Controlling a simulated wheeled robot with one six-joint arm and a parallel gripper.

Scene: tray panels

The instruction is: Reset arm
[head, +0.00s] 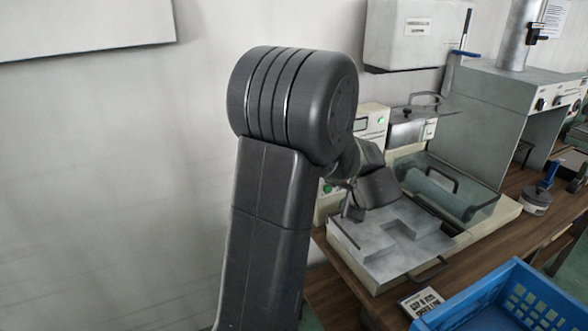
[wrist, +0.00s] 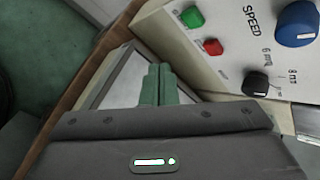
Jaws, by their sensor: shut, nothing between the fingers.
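My arm rises in the middle of the head view and bends down to the right. My gripper (head: 353,212) is over the left part of a pale tray-like panel with raised blocks (head: 395,245). In the wrist view my gripper (wrist: 155,72) shows two greenish fingers side by side, shut with nothing between them. Beyond the fingers is a grey panel surface (wrist: 118,78). I cannot tell whether the fingertips touch it.
A control panel (wrist: 232,70) with green and red buttons, a blue knob (wrist: 297,24) and a black knob is close right of the fingers. A blue crate (head: 515,300) is at front right. A covered machine (head: 440,190) stands behind the panel.

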